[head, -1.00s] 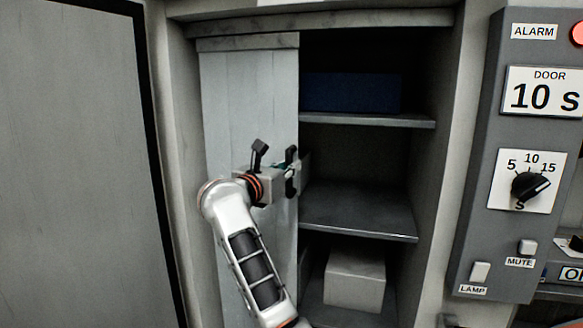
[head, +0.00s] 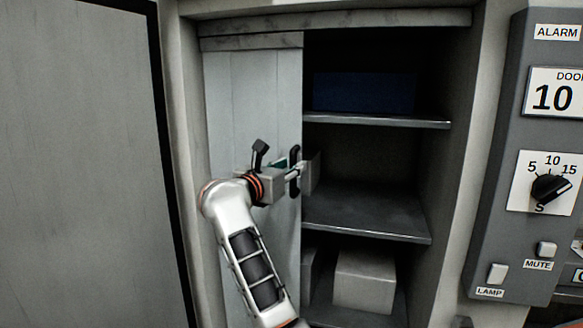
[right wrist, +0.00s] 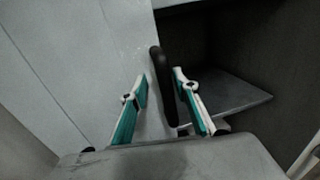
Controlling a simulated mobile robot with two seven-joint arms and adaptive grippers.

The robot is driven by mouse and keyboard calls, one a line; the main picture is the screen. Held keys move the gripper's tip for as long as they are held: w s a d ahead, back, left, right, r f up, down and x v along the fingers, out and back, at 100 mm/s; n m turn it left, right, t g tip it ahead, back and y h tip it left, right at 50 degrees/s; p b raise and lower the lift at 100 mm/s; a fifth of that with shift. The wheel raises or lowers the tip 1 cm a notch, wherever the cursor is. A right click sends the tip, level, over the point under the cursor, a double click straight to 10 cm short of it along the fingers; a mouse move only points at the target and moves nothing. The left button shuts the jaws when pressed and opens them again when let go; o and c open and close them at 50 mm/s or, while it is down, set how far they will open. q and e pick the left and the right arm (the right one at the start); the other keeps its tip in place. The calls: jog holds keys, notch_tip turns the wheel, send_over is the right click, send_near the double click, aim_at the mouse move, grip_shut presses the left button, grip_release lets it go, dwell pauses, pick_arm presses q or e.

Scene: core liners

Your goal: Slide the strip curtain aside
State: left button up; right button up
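The strip curtain (head: 251,105) is a pale grey panel of upright strips covering the left part of a cabinet opening. A dark upright handle (right wrist: 164,85) is at its right edge; it also shows in the head view (head: 295,158). My right gripper (head: 297,172) is at this edge, about mid-height. In the right wrist view its two teal-and-white fingers (right wrist: 160,76) stand apart, one on each side of the handle. The right finger is close to the handle, and a gap shows on the left. I cannot tell whether either touches. My left gripper is out of view.
Right of the curtain the cabinet is open, with a dark blue box (head: 365,92) on the upper shelf, an empty middle shelf (head: 365,215) and a pale box (head: 364,281) below. A control panel (head: 490,235) stands right. A grey door (head: 80,160) is left.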

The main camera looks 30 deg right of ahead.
jog(key=shift+s, duration=0.15)
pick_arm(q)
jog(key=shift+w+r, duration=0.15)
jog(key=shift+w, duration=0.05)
pick_arm(e)
jog(key=v, duration=0.7)
jog(key=shift+s+a, duration=0.1)
